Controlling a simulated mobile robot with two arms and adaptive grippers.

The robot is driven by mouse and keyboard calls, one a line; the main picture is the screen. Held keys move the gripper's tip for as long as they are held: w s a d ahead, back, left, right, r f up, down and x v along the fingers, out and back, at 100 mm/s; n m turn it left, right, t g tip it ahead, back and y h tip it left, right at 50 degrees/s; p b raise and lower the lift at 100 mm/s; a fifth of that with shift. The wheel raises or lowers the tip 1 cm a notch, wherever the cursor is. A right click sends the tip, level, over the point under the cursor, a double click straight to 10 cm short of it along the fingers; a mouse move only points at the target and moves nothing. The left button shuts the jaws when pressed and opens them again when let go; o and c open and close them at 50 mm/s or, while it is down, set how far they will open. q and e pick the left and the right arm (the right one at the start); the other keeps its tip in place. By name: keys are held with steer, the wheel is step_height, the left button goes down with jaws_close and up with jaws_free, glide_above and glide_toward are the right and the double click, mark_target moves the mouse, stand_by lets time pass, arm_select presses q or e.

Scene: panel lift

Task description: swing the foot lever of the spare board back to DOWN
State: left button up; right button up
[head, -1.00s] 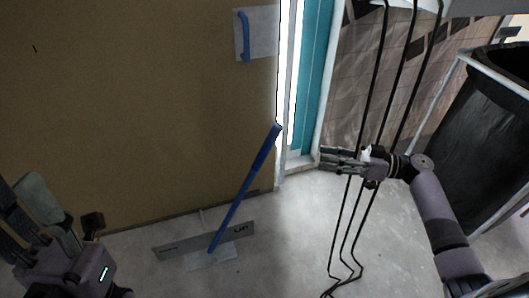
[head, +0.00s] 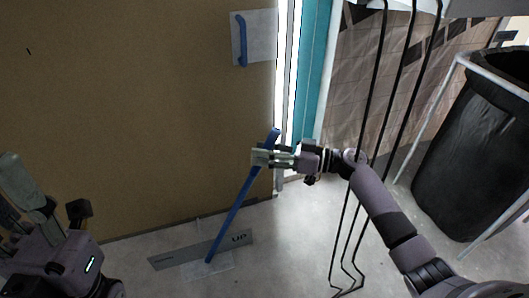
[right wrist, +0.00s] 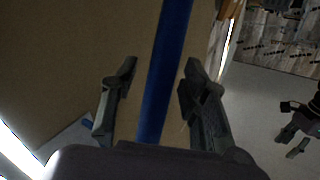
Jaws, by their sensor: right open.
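The blue foot lever (head: 231,216) rises from a low plate on the floor and leans to the right, with its upper end towards the "UP" side. The grey label plate (head: 175,260) reads "UP" at its right end; the lettering at its left end is too small to read. My right gripper (head: 258,156) is at the lever's upper part. In the right wrist view the blue lever (right wrist: 165,75) runs between the two open fingers, and a gap shows on both sides. My left gripper (head: 50,205) is at the lower left, away from the lever; its fingers' opening is unclear.
The brown board (head: 130,110) stands behind the lever and carries a blue handle (head: 241,42) on a white plate. Black cables (head: 377,95) hang to the right, by my right arm. A black bin (head: 475,150) in a metal frame stands at the far right.

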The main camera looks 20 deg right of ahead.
steer(key=shift+c, duration=0.5)
jaws_close()
stand_by(0.5)
